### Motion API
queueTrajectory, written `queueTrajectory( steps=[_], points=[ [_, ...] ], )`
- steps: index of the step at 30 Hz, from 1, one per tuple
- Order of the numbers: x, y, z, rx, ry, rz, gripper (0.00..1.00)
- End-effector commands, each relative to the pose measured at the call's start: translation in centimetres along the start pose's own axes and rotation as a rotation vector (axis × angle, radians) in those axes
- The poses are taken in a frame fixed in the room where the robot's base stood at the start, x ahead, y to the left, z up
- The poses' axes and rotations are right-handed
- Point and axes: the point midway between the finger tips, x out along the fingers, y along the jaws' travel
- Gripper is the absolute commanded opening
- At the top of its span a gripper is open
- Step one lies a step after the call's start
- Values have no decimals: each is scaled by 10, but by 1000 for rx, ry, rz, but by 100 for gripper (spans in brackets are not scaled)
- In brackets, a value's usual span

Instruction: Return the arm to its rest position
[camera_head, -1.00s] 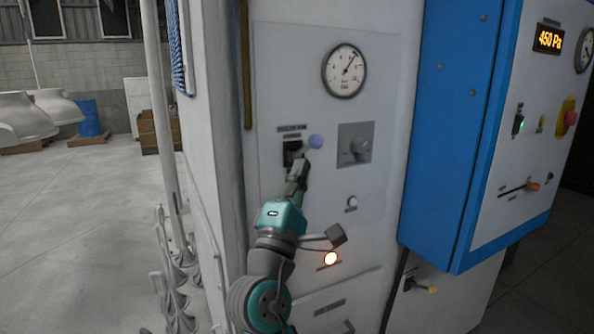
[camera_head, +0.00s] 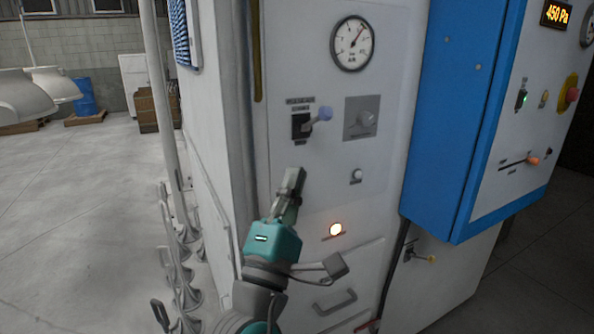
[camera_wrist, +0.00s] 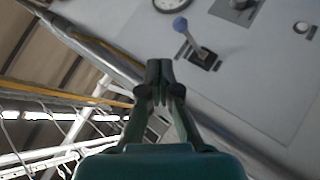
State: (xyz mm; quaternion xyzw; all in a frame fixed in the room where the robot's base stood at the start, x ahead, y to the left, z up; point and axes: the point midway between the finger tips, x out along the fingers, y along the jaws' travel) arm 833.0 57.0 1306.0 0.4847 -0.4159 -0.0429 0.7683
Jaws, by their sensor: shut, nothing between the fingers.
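My gripper (camera_head: 293,178) is shut and empty in front of the white cabinet panel (camera_head: 385,200), below the lever switch. In the wrist view my gripper (camera_wrist: 159,68) shows its two fingers together with nothing between them. The lever (camera_head: 318,116) has a blue ball knob and points up and to the right from its black slot. The lever also shows in the wrist view (camera_wrist: 192,38), apart from the fingertips.
A round gauge (camera_head: 353,43), a grey rotary knob (camera_head: 362,118) and a lit lamp (camera_head: 335,229) are on the panel. A blue cabinet (camera_head: 455,110) juts out at right.

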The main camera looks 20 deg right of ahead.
Motion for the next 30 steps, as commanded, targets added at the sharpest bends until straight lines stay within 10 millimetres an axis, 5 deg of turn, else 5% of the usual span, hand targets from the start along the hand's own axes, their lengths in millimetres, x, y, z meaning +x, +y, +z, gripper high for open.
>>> queueTrajectory(
  steps=[17,23,30],
  points=[
    [-11,-8,-1,9,26,-5,0],
    [-46,-61,-16,88,170,-47,0],
    [-112,-136,-22,252,366,-161,0]
  ],
)
